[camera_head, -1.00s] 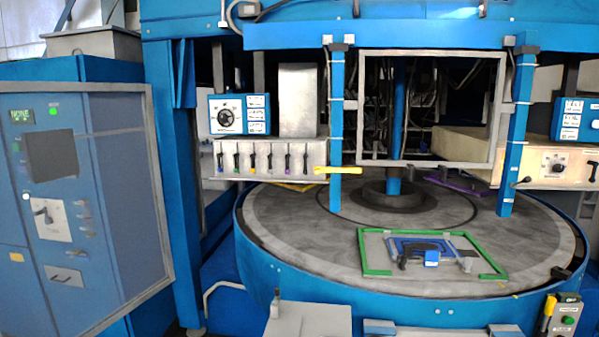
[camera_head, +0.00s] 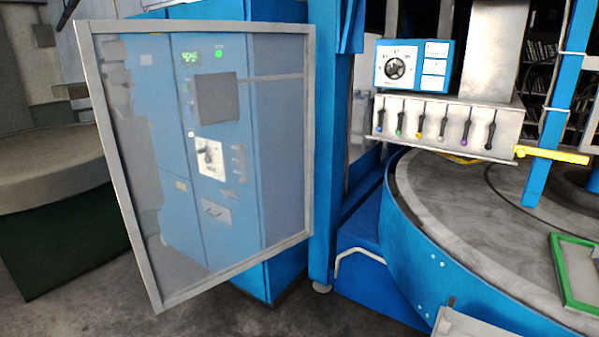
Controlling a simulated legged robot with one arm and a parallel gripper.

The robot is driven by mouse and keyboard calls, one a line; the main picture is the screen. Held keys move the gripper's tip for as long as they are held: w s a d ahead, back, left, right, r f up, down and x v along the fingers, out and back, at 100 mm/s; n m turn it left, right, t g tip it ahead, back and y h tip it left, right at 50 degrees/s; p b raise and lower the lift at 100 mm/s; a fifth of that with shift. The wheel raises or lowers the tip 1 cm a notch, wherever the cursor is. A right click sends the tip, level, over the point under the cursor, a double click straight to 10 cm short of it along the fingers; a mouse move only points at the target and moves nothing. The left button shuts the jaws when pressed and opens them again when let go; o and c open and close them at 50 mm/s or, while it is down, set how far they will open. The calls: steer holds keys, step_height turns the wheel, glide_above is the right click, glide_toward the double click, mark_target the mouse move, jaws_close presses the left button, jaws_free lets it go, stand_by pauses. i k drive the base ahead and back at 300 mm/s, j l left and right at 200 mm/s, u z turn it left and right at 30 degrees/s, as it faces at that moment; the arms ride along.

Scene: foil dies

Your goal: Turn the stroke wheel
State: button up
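A round black dial (camera_head: 396,69) with marks around it sits on a small blue control box (camera_head: 413,67) at the upper right. Another dark knob or handle (camera_head: 210,158) is on a white plate on the blue cabinet (camera_head: 180,217), seen through a clear framed panel. I cannot tell for sure which of them is the stroke wheel. My gripper is not in view.
The clear panel's grey frame (camera_head: 120,195) stands in front of the cabinet. A row of levers (camera_head: 443,124) and a yellow handle (camera_head: 553,154) are below the dial. The round table (camera_head: 440,205) is at right. Grey floor (camera_head: 90,290) is open at lower left.

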mark_target(392, 69)
steer(key=i+j+u, duration=0.3)
steer(key=i, duration=0.15)
steer(key=i+u, duration=0.3)
steer(key=i, duration=0.15)
steer(key=i+z, duration=0.75)
steer(key=i+j+z, duration=0.25)
steer(key=i+z, duration=0.15)
